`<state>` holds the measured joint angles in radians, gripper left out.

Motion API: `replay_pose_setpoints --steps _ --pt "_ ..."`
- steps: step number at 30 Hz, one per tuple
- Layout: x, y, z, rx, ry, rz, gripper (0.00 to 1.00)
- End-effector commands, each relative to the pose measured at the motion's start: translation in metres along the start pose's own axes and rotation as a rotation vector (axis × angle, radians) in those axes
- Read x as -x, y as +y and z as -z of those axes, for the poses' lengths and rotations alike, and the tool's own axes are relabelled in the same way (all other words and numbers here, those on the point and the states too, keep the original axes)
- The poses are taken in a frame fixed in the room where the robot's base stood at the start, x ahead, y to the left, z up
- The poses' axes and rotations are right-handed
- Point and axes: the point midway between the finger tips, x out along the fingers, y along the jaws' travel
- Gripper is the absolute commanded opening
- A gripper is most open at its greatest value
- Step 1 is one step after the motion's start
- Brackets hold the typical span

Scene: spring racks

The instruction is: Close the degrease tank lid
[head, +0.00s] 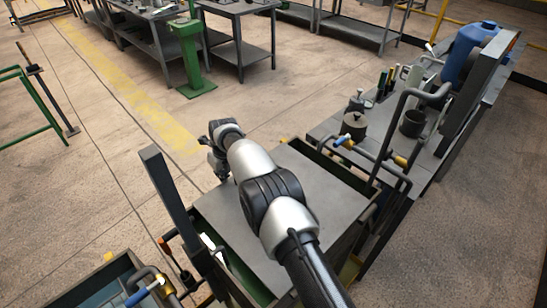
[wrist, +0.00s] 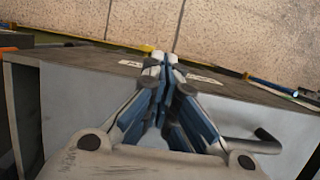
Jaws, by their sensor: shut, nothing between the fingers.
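The degrease tank's grey lid (head: 325,184) is a broad flat plate between two dark green tank rims (head: 345,168) in the head view. My arm crosses over it and hides its middle. I cannot tell exactly how far the lid is tilted. My gripper (head: 212,160) is beyond the plate's far left edge. In the wrist view my gripper (wrist: 164,62) is shut and empty, its fingertips close to the edge of a grey panel (wrist: 75,105). Whether they touch it is unclear. A dark bent bar (wrist: 262,143) shows beside the right finger.
A dark upright post (head: 165,190) stands left of the tank. An open blue-lined tank (head: 95,285) is at lower left. Bent pipes (head: 385,130) and a bench with pots and a blue jug (head: 470,50) stand at right. The floor beyond is clear up to a green pedestal (head: 188,60).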

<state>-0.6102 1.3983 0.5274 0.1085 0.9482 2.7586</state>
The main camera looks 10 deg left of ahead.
Motion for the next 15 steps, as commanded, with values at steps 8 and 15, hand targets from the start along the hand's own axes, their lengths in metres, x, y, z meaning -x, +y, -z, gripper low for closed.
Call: replay_pose_setpoints --steps 8,15 --pt "0.016 0.002 0.006 -0.001 0.015 -0.006 0.00" --pt "0.071 0.001 0.003 -0.002 0.004 -0.002 0.00"
